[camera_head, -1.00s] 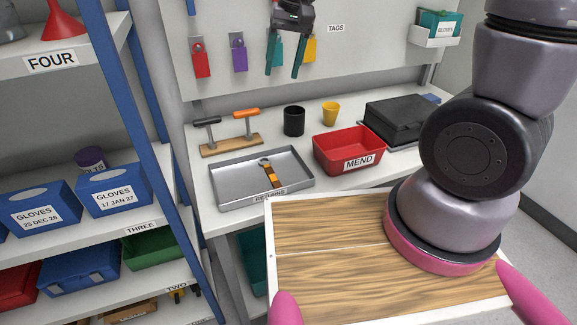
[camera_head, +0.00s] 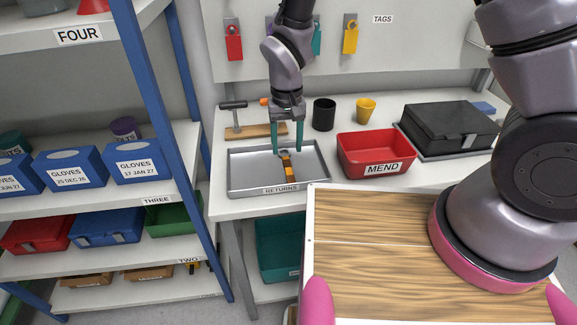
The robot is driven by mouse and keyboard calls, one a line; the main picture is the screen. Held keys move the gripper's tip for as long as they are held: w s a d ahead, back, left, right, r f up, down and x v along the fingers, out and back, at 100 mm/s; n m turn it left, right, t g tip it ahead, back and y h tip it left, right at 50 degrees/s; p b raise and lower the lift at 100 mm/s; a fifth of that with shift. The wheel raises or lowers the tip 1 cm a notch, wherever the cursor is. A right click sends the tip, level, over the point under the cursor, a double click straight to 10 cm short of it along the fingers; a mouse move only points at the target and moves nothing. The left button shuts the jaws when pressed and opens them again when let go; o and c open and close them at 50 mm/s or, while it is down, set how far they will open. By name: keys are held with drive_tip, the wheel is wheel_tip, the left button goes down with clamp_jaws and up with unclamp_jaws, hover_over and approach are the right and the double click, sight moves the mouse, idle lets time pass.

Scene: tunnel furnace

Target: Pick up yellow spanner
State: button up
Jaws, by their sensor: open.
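The yellow spanner (camera_head: 289,173) looks orange-yellow with dark parts. It lies lengthwise, pointing away from me, in the grey metal tray (camera_head: 245,191) labelled RETURNS on the white bench. My gripper (camera_head: 288,150) has two teal fingers pointing down, spread apart and empty. It hangs over the tray, close above the far end of the spanner, with a finger to each side of it. That far end is partly hidden between the fingertips, and I cannot tell the exact height gap.
A red MEND bin (camera_head: 376,155) stands right of the tray. Behind are a wooden block (camera_head: 256,132) with handled tools, a black cup (camera_head: 324,114), a yellow cup (camera_head: 365,110) and a black case (camera_head: 449,130). A blue-posted shelf (camera_head: 165,85) stands at left.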

sight(288, 165)
drive_tip(key=f, duration=0.5)
drive_tip(key=shift+w+f, duration=0.2)
drive_tip(key=shift+f, duration=0.15)
clamp_jaws()
drive_tip(key=shift+r, duration=0.1)
idle(1.1)
